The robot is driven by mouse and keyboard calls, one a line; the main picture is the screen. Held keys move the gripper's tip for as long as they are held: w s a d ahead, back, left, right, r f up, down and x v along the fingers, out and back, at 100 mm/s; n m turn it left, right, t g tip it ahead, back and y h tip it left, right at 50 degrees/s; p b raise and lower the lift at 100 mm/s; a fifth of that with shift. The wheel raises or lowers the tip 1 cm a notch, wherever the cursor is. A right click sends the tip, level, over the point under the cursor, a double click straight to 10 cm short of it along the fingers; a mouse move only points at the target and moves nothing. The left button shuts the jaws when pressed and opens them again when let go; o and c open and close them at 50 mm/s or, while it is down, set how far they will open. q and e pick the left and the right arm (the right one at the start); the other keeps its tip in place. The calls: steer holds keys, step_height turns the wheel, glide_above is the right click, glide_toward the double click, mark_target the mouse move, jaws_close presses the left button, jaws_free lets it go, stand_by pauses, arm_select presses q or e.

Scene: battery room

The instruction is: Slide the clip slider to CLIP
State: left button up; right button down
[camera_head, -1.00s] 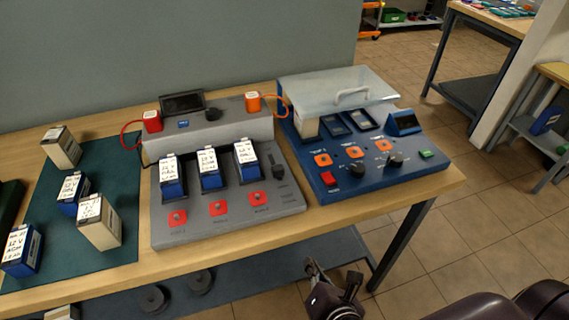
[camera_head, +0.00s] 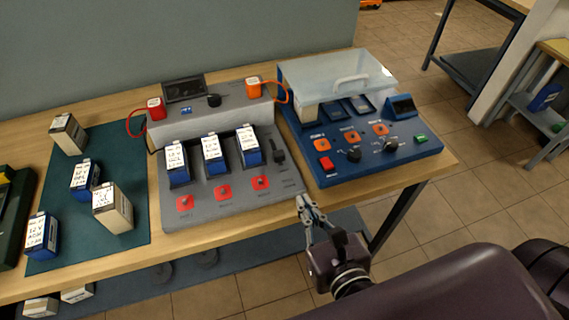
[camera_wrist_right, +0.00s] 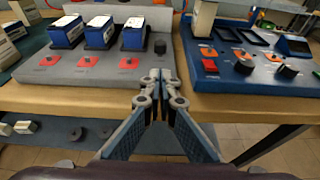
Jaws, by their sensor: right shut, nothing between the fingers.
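The grey station (camera_head: 233,200) stands on the workbench with three blue batteries upright in its slots. A dark slider knob (camera_head: 279,152) in a slot sits on its right side, right of the third battery; I take this as the clip slider. Its label is too small to read. The knob also shows in the right wrist view (camera_wrist_right: 160,46), beyond the fingers. My right gripper (camera_head: 305,203) is shut and empty at the station's front right corner, apart from the knob. In the wrist view its fingertips (camera_wrist_right: 160,78) are together. My left gripper is out of view.
A blue station (camera_head: 375,165) with a clear lid (camera_head: 335,82) and knobs stands close to the right. A green mat (camera_head: 75,240) with several loose batteries lies to the left.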

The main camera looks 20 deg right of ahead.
steer(key=w, duration=0.1)
steer(key=p, duration=0.2)
glide_toward(277, 148)
steer(key=shift+w+a+f, duration=0.1)
steer(key=shift+w+a, duration=0.25)
steer(key=shift+w, duration=0.35)
steer(key=shift+w, duration=0.1)
steer(key=w+p, duration=0.3)
steer(key=w, duration=0.2)
steer(key=shift+w+p, duration=0.2)
steer(key=shift+p, duration=0.2)
steer(key=shift+w, duration=0.2)
